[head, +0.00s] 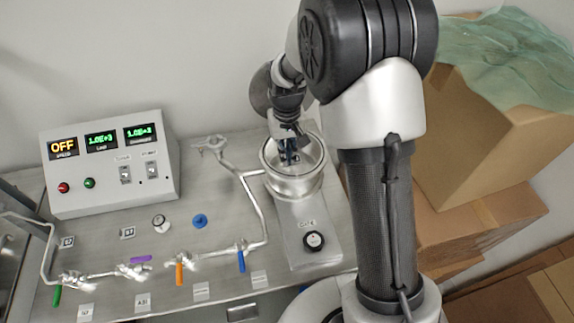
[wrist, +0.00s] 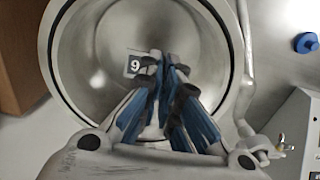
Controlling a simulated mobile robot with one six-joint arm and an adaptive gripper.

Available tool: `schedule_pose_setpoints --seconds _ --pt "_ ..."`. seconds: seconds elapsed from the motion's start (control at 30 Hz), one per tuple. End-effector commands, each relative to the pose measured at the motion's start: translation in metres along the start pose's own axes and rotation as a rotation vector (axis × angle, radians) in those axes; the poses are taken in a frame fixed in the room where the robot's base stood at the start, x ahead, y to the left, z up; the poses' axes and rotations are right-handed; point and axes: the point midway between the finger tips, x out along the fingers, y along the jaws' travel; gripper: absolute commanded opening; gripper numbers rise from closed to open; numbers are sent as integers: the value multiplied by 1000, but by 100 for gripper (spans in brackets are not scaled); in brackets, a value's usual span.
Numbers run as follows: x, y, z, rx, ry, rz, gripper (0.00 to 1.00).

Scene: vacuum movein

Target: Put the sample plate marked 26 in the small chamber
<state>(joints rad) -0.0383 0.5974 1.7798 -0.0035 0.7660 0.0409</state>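The small chamber (head: 270,182) is an open round metal pot on the bench, seen from above in the wrist view (wrist: 232,98). My gripper (head: 289,157) reaches down inside its rim, and its blue fingers with dark tips also show in the wrist view (wrist: 166,76). The fingertips are close together. Beside them is a small dark-edged label (wrist: 134,65) with a character like a 9 or an inverted 6. A fingertip covers part of the label, so I cannot read a full number. Whether the fingers hold the labelled piece or only stand beside it is unclear.
A control box (head: 110,165) with an OFF display stands at the left. Metal pipes with coloured valve handles (head: 241,262) run across the bench. A blue knob (head: 200,221) and a white disc (head: 161,222) are left of the chamber. Cardboard boxes (head: 495,150) stand at the right.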

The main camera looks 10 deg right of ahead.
Motion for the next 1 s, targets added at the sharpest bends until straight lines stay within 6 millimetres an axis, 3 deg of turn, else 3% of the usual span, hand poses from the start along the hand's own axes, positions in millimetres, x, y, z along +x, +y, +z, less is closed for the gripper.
schedule_pose_setpoints --seconds 0.17,0.4,0.8,1.0 --pt "12 0 0 0 0 0 0" --pt "46 0 0 0 0 0 0" --pt "51 0 0 0 1 0 0" --pt "49 0 0 0 1 0 17"
